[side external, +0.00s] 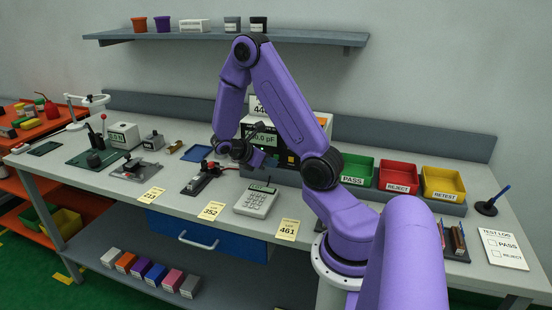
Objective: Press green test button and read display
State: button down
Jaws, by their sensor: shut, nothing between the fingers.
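The tester stands at the back middle of the bench, largely behind my arm. Its green-lit display (264,139) is partly covered by my arm and gripper; the part that shows appears to read "0.0 pF". The green test button cannot be made out; it may be hidden behind my arm or gripper. My gripper (258,157) is shut and empty in front of the tester's face, just below the display. I cannot tell whether its tips touch the tester.
Green PASS (357,167), red REJECT (398,174) and yellow RETEST (443,182) bins stand right of my arm. A calculator-like device (256,200), a black fixture with red parts (203,178) and yellow cards lie in front. A shelf (190,36) hangs above.

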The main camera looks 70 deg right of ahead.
jog(key=shift+a, duration=0.1)
jog(key=shift+a, duration=2.45)
jog(key=shift+w+a, duration=0.1)
jog(key=shift+a, duration=0.1)
jog(key=s+a+r+t+y, duration=0.3)
jog(key=a, duration=0.9)
jog(key=s+a+r+t+y, duration=0.2)
jog(key=a+r+t+y, duration=0.1)
jog(key=a, duration=0.8)
jog(key=s+a+r+y, duration=0.2)
jog(key=s+a+y, duration=0.1)
jog(key=s+a, duration=0.2)
jog(key=s, duration=0.2)
jog(key=shift+s+a+n+y, duration=0.3)
jog(key=shift+a, duration=0.1)
